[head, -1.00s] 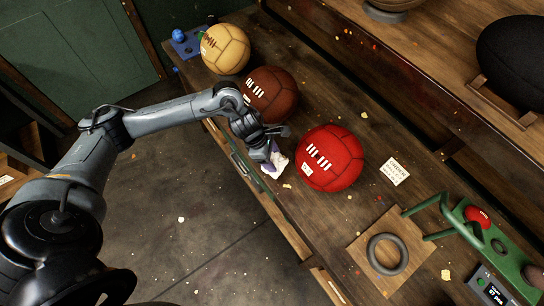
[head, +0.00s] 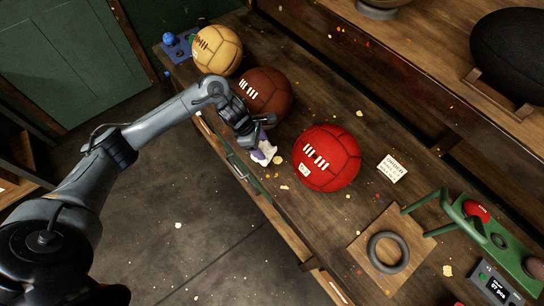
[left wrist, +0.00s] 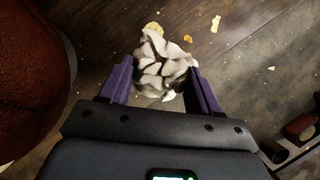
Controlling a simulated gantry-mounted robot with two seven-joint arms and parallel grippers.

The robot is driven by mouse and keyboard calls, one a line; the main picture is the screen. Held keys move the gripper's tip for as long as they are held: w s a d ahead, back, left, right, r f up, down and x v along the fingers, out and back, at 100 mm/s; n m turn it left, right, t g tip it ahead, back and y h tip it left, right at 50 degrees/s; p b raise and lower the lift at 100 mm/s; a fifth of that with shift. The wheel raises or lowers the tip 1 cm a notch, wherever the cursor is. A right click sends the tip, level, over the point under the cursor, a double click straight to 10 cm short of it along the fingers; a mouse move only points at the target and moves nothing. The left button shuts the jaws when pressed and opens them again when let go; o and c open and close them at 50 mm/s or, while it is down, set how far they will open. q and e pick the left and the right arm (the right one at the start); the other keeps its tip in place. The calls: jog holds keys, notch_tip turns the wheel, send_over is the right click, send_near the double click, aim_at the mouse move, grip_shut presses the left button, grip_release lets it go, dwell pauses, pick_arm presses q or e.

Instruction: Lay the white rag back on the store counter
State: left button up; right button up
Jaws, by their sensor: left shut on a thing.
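The white rag (head: 264,152) is a small crumpled cloth at the front edge of the wooden store counter (head: 300,225), between the brown ball and the red ball. My left gripper (head: 258,146) is shut on the rag. In the left wrist view the crumpled white rag (left wrist: 165,66) bunches between the two purple fingers of my left gripper (left wrist: 162,85). I cannot tell whether the rag touches the counter top. My right gripper is in neither view.
The red ball (head: 326,158), brown ball (head: 264,92) and tan ball (head: 217,50) sit on the counter. A paper card (head: 392,169), a grey ring on a board (head: 388,252) and a green stand (head: 480,232) lie to the right. Yellowish scraps are scattered about.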

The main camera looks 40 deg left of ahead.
pick_arm(q)
notch_tip(320, 180, down, 6)
jog(key=shift+f, duration=0.25)
jog(key=shift+f, duration=0.1)
dwell(0.4)
jog(key=shift+f, duration=0.1)
jog(key=o, duration=1)
jog(key=shift+r, duration=0.25)
jog(key=v, duration=1.2)
jog(key=shift+d+b, duration=0.1)
jog(key=shift+b, duration=0.25)
